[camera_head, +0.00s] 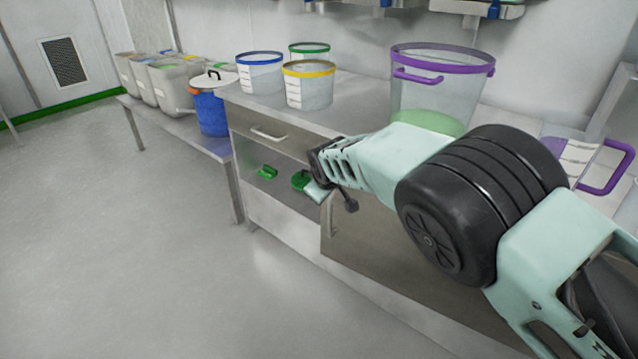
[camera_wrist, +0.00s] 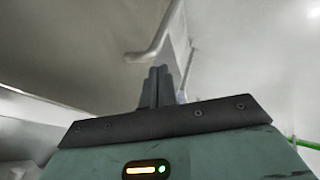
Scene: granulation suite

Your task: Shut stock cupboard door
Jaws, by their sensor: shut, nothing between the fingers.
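The stock cupboard is the steel unit under the worktop, with an open shelf space (camera_head: 250,185) showing below its drawer. Its door (camera_head: 380,240) stands open to the right of that space, with a bar handle (camera_head: 331,215) near its left edge. In the wrist view, a pale bar handle (camera_wrist: 152,46) and a panel edge (camera_wrist: 181,45) lie just beyond my gripper (camera_wrist: 160,75). My gripper's fingers are together and empty, close to the handle and edge; I cannot tell if they touch. In the head view, my arm hides part of the door.
A drawer (camera_head: 268,134) sits above the shelf space, which holds green items (camera_head: 267,172). Tubs with blue (camera_head: 262,75), yellow (camera_head: 308,87) and purple (camera_head: 440,85) rims stand on the worktop. A blue bucket (camera_head: 211,113) stands at left. The floor (camera_head: 130,240) is clear.

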